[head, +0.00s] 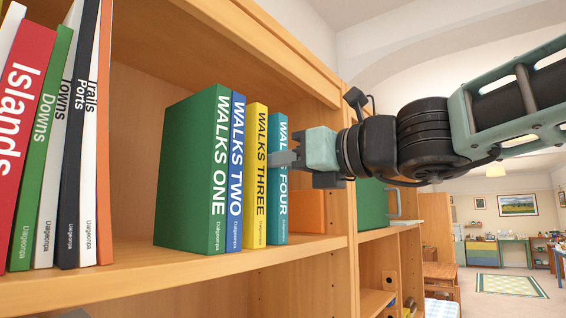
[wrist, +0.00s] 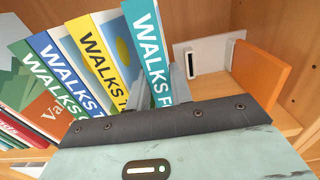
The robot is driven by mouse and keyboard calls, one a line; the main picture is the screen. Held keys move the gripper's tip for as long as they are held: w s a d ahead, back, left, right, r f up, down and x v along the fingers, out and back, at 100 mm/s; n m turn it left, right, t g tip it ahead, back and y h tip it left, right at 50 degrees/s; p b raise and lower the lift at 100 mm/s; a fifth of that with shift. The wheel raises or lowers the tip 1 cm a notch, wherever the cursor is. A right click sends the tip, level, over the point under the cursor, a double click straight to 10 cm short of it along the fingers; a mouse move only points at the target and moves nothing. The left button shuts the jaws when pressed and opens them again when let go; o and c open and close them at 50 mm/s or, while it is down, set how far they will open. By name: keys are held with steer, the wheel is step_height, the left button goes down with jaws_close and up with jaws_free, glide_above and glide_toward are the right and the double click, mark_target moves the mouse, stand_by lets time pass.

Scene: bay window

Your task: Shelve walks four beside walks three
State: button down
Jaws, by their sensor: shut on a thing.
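The teal book, Walks Four (head: 278,180), stands upright on the shelf (head: 140,258), right of the yellow Walks Three (head: 256,174). In the head view the two look side by side, with any gap hard to judge. My gripper (head: 285,159) is shut on Walks Four at its spine. In the wrist view Walks Four (wrist: 148,50) rises between the fingers (wrist: 165,92), and its lower part is hidden by my gripper. The blue Walks Two (head: 236,172) and green Walks One (head: 195,172) stand to the left of Walks Three.
An orange block-like bookend (head: 308,212) stands right of Walks Four, with a white plate (wrist: 207,55) beside it in the wrist view. More books, including red Islands (head: 25,120), lean at the far left. Bare shelf lies between the two groups. The bookcase upright (head: 350,215) bounds the right.

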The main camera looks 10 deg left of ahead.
stand_by(0.3)
steer(key=c, duration=1.2)
jaws_free()
steer(key=shift+c, duration=0.2)
steer(key=shift+o, duration=0.4)
steer(key=shift+f, duration=0.1)
steer(key=shift+d, duration=0.1)
steer(key=b+v, duration=0.1)
steer(key=v, duration=1.1)
